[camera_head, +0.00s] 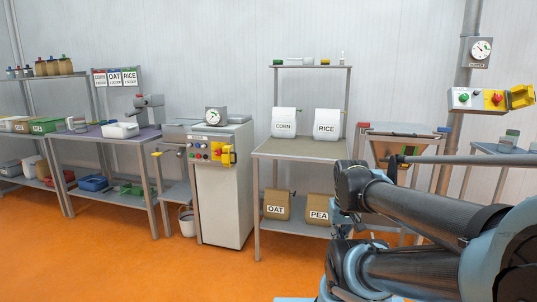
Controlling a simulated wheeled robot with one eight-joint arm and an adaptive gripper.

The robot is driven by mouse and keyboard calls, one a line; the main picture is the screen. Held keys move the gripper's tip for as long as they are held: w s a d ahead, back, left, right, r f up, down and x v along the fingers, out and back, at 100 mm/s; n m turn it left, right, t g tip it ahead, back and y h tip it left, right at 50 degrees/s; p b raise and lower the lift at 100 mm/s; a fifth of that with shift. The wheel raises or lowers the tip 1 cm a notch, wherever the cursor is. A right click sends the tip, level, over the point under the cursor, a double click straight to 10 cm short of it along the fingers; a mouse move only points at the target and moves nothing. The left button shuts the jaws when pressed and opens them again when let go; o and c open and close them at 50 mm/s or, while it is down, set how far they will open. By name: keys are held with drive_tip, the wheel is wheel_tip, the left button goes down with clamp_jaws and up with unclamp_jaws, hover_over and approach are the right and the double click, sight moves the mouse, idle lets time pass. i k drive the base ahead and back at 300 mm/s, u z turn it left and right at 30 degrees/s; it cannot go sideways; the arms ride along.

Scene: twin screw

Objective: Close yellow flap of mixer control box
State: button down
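Two control boxes with yellow flaps show, and I cannot read which one is the mixer's. One control box (200,148) is on the front of the grey cabinet, with buttons and a red knob. Its yellow flap (232,155) appears to stand out at the right side, the red knob uncovered. The other, a white control box (466,99), hangs on the pipe at the right. Its yellow flap (522,96) stands open to the right, its red knob uncovered. My arm fills the lower right. My gripper is not visible.
A metal table (300,149) with corn and rice bags stands between the cabinet (222,205) and my arm. A bucket (187,222) stands left of the cabinet. A round gauge (481,50) is above the right box. Orange floor (140,265) is clear in front.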

sight(227, 159)
drive_tip(key=u, duration=0.25)
drive_tip(key=i, duration=0.95)
drive_tip(key=u, duration=0.5)
